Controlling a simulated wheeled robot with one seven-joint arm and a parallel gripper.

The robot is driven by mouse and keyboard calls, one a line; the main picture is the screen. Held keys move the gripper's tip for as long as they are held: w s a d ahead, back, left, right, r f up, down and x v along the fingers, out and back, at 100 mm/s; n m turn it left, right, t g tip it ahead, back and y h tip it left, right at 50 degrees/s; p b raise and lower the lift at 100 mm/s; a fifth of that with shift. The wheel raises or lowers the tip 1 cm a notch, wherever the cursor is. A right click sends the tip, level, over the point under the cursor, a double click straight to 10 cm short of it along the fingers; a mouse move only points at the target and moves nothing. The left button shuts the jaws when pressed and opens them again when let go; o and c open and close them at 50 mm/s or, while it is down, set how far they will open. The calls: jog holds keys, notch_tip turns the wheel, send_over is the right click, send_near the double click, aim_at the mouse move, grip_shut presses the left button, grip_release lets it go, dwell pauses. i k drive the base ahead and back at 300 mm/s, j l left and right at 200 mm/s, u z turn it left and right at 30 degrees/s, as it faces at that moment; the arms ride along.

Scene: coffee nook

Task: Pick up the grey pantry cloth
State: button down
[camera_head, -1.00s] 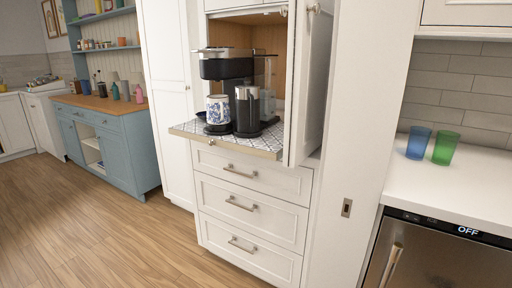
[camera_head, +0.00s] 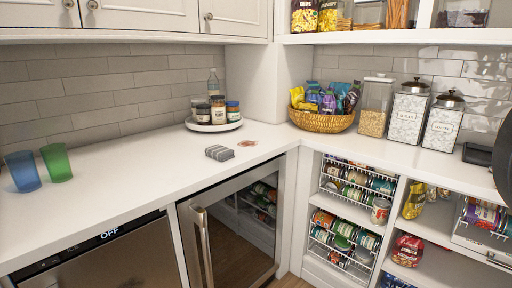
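A small grey folded cloth (camera_head: 219,153) lies on the white counter, near its front edge and left of the inner corner. It has stripes and looks like a low, soft block. Small reddish flat items (camera_head: 247,143) lie just to its right. My gripper is not in view.
Blue (camera_head: 22,171) and green (camera_head: 56,162) glasses stand at the left of the counter. A round tray (camera_head: 214,127) with jars and a bottle is behind the cloth. A wicker basket (camera_head: 321,121) of snack bags and several canisters stand right. The counter between glasses and cloth is clear.

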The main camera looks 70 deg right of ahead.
aim_at(219, 153)
jog(key=z, duration=1.1)
